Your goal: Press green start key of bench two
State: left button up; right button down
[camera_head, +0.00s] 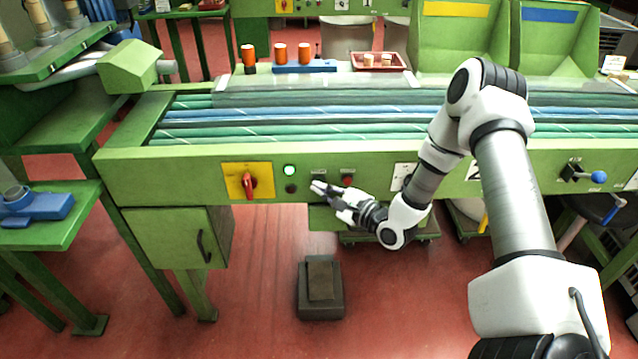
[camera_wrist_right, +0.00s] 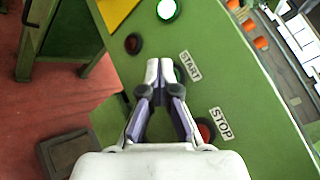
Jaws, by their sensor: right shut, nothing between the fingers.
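My right gripper (camera_head: 319,187) is at the front panel of the green bench (camera_head: 140,178), with its fingers shut and empty. In the right wrist view its fingertips (camera_wrist_right: 159,66) lie over the green start key (camera_wrist_right: 178,75). Only a sliver of the key shows beside the fingers, next to the START label (camera_wrist_right: 190,66). I cannot tell whether the fingertips touch it. The red stop button (camera_wrist_right: 206,131) with the STOP label (camera_wrist_right: 221,123) is beside the right finger; it also shows in the head view (camera_head: 348,180). My left gripper is not in view.
A lit lamp (camera_head: 289,170), a dark lamp (camera_head: 291,188) and a red rotary switch (camera_head: 249,184) on a yellow plate are left of the gripper. A dark pedal-like block (camera_head: 320,306) stands on the floor below.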

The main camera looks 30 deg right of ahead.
jog(key=shift+s+a, duration=0.45)
jog(key=shift+s, duration=0.3)
jog(key=shift+s, duration=0.1)
jog(key=shift+s+a+b, duration=0.1)
jog(key=shift+s+a, duration=0.35)
jog(key=shift+s, duration=0.25)
jog(key=shift+s+a+b, duration=0.15)
jog(key=shift+s+a, duration=0.25)
jog(key=shift+s, duration=0.25)
jog(key=shift+s+a+b, duration=0.1)
jog(key=shift+s+a, duration=0.35)
jog(key=shift+s, duration=0.25)
